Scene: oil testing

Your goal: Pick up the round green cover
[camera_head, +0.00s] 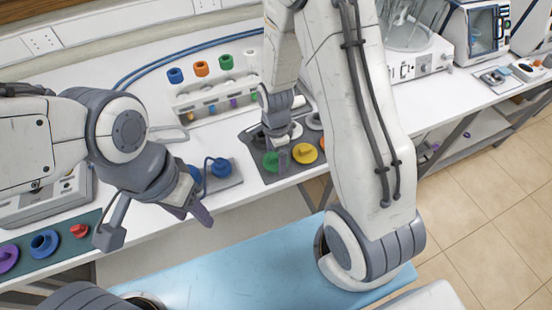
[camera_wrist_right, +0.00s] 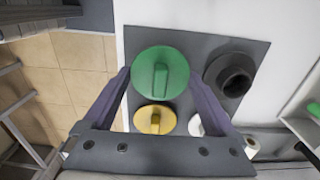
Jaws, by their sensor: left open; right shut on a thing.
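The round green cover (camera_head: 270,162) is at the dark grey mat (camera_head: 250,142) on the white table. In the right wrist view the green cover (camera_wrist_right: 147,62), with a raised bar on top, lies between the purple fingertips of my right gripper (camera_wrist_right: 160,80), which is shut on its rim. In the head view my right gripper (camera_head: 281,156) points down at it; I cannot tell whether the cover is clear of the mat. My left gripper (camera_head: 190,202) is open and empty over the table's front edge.
A yellow cover (camera_head: 304,154) is beside the green one, with a dark ring (camera_wrist_right: 236,82) nearby. A rack with coloured caps (camera_head: 226,62) stands behind.

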